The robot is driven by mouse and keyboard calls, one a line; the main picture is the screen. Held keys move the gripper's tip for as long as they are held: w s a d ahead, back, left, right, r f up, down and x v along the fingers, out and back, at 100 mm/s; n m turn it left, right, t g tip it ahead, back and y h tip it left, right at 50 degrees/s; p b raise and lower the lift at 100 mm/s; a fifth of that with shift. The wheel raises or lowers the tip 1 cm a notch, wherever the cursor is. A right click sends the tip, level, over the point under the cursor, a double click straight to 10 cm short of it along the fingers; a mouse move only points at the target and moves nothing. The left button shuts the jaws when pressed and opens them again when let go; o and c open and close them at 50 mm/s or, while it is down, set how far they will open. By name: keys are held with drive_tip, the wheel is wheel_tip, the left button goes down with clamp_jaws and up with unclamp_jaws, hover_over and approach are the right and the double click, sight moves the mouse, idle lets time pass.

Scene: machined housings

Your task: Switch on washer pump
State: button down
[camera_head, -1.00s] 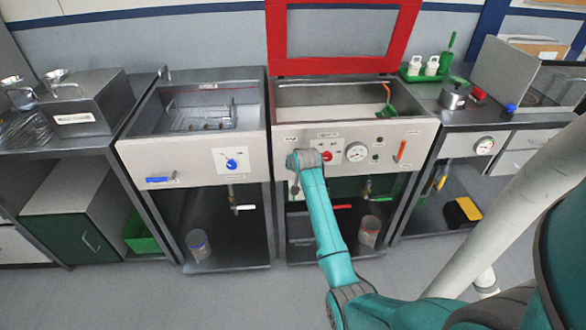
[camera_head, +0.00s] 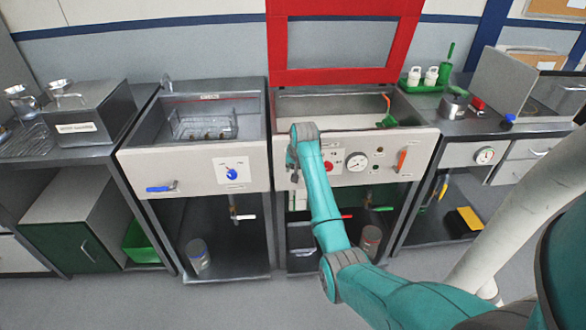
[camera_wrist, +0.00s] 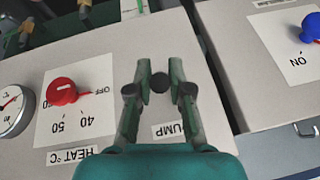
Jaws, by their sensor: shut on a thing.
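In the wrist view the washer's pale front panel (camera_wrist: 100,65) fills the middle. A small dark round knob (camera_wrist: 160,82) sits on it beside a label reading "UMP" (camera_wrist: 168,130), its first letter covered by a finger. My gripper (camera_wrist: 160,72) has its two fingers either side of this knob, shut on it. In the head view my gripper (camera_head: 293,172) is at the left end of the washer panel (camera_head: 385,172), under the red-framed lid. The knob is hidden there by my arm.
A red heat knob (camera_wrist: 62,92) and a round gauge (camera_wrist: 12,108) lie left in the wrist view. A blue knob (camera_wrist: 311,27) is on the neighbouring panel, across a gap. An orange handle (camera_head: 402,160) is at the panel's right.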

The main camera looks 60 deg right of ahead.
drive_tip(key=shift+r, duration=0.1)
drive_tip(key=c, duration=1.1)
unclamp_jaws()
drive_tip(key=shift+o, duration=0.2)
drive_tip(key=v, duration=1.2)
